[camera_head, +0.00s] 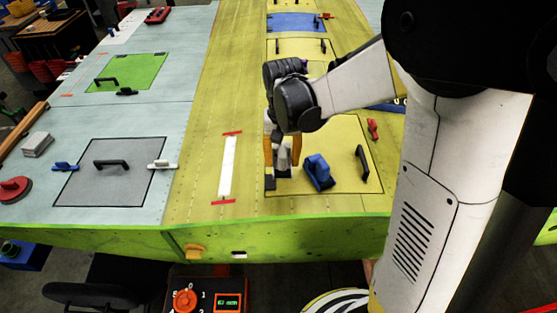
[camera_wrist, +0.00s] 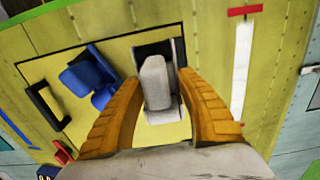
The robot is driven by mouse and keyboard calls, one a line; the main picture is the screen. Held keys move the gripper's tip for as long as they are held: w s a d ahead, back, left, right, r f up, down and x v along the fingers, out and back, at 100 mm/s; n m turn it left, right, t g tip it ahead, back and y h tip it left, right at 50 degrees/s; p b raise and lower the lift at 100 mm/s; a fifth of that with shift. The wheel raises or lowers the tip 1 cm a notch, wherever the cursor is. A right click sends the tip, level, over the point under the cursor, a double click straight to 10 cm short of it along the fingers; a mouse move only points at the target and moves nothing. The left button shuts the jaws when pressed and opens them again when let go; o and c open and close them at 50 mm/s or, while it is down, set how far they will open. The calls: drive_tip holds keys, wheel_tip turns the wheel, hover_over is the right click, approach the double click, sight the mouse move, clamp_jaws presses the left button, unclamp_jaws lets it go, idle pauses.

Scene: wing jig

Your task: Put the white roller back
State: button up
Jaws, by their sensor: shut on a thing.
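The white roller (camera_wrist: 156,82) is between the two orange fingers of my gripper (camera_head: 282,150) in the wrist view. The fingers close on its sides. In the head view the roller (camera_head: 284,155) is mostly hidden by the fingers and wrist. It is over the left part of the yellow panel (camera_head: 340,135), beside a dark handle (camera_head: 270,183). I cannot tell whether its underside touches the panel. A blue roller-like tool (camera_head: 318,170) stands on the same panel, just right of my gripper; it also shows in the wrist view (camera_wrist: 90,77).
A black handle (camera_head: 363,163) stands at the panel's right side, and a red clamp (camera_head: 372,129) lies behind it. A white strip with red ends (camera_head: 228,165) lies left of my gripper. A grey panel (camera_head: 110,180) with a handle and small clamps lies further left.

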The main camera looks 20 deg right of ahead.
sight(282, 170)
wheel_tip(282, 170, down, 4)
drive_tip(key=shift+d+r, duration=0.1)
drive_tip(key=shift+b, duration=0.35)
drive_tip(key=shift+f+b, duration=0.4)
drive_tip(key=shift+f, duration=0.1)
drive_tip(key=o, duration=1)
drive_tip(key=shift+o, duration=0.2)
drive_tip(key=shift+r, duration=0.1)
